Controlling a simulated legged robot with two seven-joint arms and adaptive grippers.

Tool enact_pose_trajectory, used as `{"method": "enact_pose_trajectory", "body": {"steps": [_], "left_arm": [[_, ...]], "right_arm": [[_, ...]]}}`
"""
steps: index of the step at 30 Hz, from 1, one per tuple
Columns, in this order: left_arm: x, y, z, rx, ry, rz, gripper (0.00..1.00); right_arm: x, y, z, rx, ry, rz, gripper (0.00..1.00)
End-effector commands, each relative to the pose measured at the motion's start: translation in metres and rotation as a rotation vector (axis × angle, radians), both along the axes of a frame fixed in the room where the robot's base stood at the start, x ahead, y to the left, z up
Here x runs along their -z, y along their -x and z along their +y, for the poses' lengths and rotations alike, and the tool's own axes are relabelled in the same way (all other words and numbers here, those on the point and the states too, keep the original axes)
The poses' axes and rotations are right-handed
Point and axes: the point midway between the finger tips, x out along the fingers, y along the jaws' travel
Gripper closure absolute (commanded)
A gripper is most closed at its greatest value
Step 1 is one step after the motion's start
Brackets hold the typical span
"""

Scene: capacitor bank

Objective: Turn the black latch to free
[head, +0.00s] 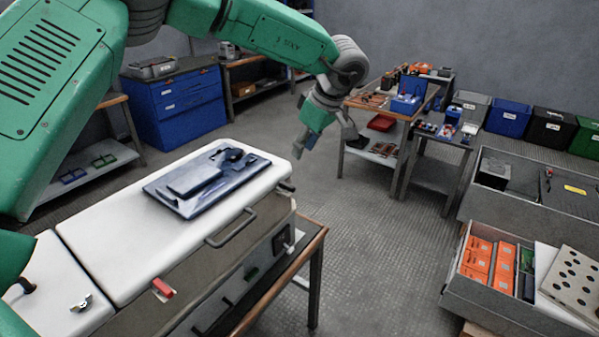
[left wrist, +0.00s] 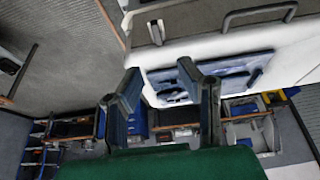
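The black latch (head: 286,186) sits at the far right corner of the white-lidded cabinet (head: 130,255), just under the lid's edge. In the left wrist view the latch (left wrist: 157,32) stands out from the cabinet's front edge. My left gripper (head: 303,143) hangs in the air above and beyond that corner, apart from the latch. In the left wrist view its two fingers (left wrist: 159,74) are spread with nothing between them. A red latch (head: 163,288) is on the near part of the same front edge. My right gripper is not in view.
A grey handle (head: 232,228) sticks out from the cabinet's front between the latches. A blue-grey tray with dark parts (head: 165,201) lies on the lid. A drawer with orange boxes (head: 447,296) is at right. The floor (head: 375,230) between is clear.

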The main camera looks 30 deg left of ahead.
Motion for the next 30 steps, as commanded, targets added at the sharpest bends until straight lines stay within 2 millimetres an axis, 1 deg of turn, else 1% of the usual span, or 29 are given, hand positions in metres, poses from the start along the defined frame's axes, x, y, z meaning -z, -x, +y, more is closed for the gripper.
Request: {"method": "enact_pose_trajectory", "body": {"steps": [4, 8, 11, 15, 21, 24, 30], "left_arm": [[0.003, 0.001, 0.003, 0.001, 0.000, 0.001, 0.68], [0.017, 0.002, 0.011, 0.000, 0.002, 0.001, 0.68], [0.035, 0.001, 0.019, -0.002, 0.003, 0.004, 0.68], [0.065, -0.002, 0.032, -0.001, 0.004, 0.005, 0.68], [0.101, -0.004, 0.044, -0.001, 0.001, 0.003, 0.68], [0.113, -0.004, 0.048, 0.000, 0.001, 0.002, 0.68], [0.127, -0.004, 0.052, 0.001, -0.001, 0.000, 0.68]], "right_arm": [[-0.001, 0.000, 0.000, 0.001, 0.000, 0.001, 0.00], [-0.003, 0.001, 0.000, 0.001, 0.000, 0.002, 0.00], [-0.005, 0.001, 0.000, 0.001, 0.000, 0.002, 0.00], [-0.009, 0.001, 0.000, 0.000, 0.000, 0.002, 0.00], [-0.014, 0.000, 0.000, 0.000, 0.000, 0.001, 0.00], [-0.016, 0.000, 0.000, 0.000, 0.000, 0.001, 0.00], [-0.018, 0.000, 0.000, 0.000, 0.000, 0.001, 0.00]]}}
